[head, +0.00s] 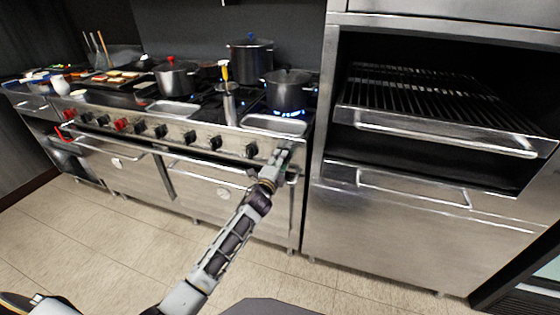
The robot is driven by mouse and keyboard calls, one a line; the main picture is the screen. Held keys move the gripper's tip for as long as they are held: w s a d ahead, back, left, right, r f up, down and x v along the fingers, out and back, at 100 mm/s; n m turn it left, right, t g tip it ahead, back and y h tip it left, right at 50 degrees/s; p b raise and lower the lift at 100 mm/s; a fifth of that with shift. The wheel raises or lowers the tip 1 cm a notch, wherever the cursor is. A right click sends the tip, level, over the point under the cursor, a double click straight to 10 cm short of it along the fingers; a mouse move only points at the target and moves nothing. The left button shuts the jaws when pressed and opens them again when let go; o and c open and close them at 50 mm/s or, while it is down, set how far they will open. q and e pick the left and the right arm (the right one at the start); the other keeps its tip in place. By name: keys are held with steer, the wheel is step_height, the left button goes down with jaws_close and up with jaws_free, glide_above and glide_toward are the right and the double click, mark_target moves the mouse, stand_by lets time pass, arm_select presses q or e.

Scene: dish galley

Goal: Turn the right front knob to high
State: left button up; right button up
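The steel range has a front panel (232,142) with a row of knobs, red ones at the left and black ones toward the right. The rightmost knob I can clearly see is black (251,149). My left gripper (283,155) is at the right end of this panel, just right of that knob. It covers the panel there, so any knob behind it is hidden. I cannot tell whether its fingers are open, shut or touching a knob. A pot (289,91) stands on the right front burner, with blue flames (289,113) under it. My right gripper is out of view.
A tall pot (250,60), a red-knobbed pot (176,77) and a steel canister (229,103) stand on the range. Oven door handles (210,172) run below the panel. A steel broiler unit (420,230) stands close on the right. The tiled floor in front is clear.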

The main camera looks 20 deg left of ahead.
arm_select(q)
steer(key=shift+n, duration=1.1)
steer(key=shift+f+n, duration=0.1)
steer(key=shift+n, duration=0.2)
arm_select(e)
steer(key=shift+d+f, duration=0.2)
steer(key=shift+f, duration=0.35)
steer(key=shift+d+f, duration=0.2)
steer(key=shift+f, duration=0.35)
arm_select(q)
steer(key=o, duration=1)
steer(key=shift+o, duration=0.2)
steer(key=shift+s, duration=0.8)
steer(key=s, duration=1)
steer(key=shift+s+a, duration=0.15)
steer(key=shift+a, duration=0.05)
